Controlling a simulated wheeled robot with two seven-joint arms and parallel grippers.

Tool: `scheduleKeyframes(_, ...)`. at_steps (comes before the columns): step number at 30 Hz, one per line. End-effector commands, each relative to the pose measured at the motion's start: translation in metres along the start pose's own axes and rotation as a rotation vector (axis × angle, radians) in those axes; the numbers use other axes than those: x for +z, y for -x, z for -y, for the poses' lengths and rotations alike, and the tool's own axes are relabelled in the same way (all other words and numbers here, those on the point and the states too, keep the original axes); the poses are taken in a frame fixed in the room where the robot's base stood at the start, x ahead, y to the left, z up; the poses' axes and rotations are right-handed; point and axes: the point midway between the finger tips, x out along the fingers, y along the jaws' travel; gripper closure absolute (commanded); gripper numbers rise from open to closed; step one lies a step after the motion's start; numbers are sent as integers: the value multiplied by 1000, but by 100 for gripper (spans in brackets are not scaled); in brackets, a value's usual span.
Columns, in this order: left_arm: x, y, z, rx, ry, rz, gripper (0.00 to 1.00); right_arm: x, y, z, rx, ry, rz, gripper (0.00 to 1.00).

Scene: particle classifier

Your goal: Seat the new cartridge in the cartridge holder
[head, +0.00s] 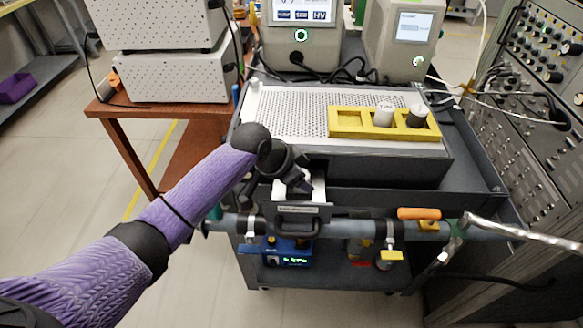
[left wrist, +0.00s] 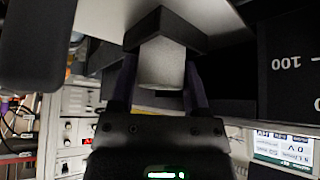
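My left gripper (head: 300,184) is at the front of the cart, over a pale plate (head: 318,186) behind a dark handle. In the left wrist view, its two fingers (left wrist: 162,92) lie along both sides of a pale grey cylinder, which looks like the new cartridge (left wrist: 162,66); they appear closed on it. The cartridge's far end meets a black square bracket, likely the cartridge holder (left wrist: 168,22). How deep it sits is hidden. In the head view the gripper hides the cartridge. A yellow rack (head: 341,130) holds a white cartridge (head: 384,114) and a dark one (head: 417,116). My right gripper is not in view.
The perforated cart top (head: 290,108) is clear left of the rack. A grey rail (head: 350,229) with an orange-handled tool (head: 419,213) runs along the front. Instruments (head: 300,52) stand behind, and a tall panel rack (head: 545,110) stands at right.

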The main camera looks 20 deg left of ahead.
Motion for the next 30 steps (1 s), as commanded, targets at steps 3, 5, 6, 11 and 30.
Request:
scheduleKeyframes(3,0,19,0,-1,1,12,29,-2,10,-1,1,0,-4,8)
scheduleKeyframes(5,-1,35,0,-1,-1,10,29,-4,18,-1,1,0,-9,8)
scheduleKeyframes(6,-2,45,0,-2,-1,8,29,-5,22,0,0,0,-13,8)
scheduleKeyframes(11,-3,87,1,-4,-1,5,29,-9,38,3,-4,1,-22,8)
scheduleKeyframes(30,-2,124,0,-2,0,1,29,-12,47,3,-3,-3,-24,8)
